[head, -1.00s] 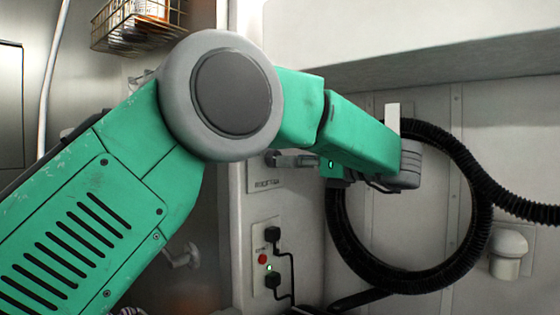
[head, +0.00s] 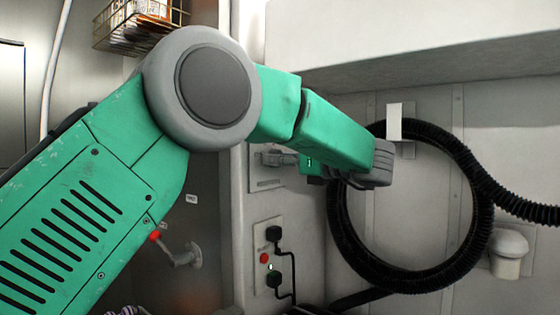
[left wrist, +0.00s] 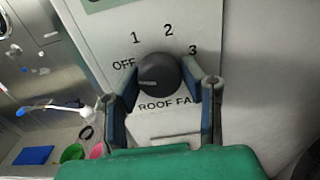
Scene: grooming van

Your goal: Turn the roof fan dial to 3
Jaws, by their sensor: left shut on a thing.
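The roof fan dial (left wrist: 158,84) is a dark round knob on a pale panel, with OFF, 1, 2 and 3 printed around it. Its light pointer mark is on the left side, on the OFF side of the knob and away from the 3. My left gripper (left wrist: 163,80) is shut on the dial, with one finger on each side. In the head view the left gripper (head: 273,157) is at the small wall panel (head: 265,184), where its fingers cover the dial. My right gripper is not in view.
A switch plate (head: 263,232) with black plugs and a red button is below the panel. A coiled black hose (head: 340,225) hangs to the right, behind my left wrist. A wire basket (head: 125,38) is at upper left. A red-tipped lever (head: 185,257) is below my arm.

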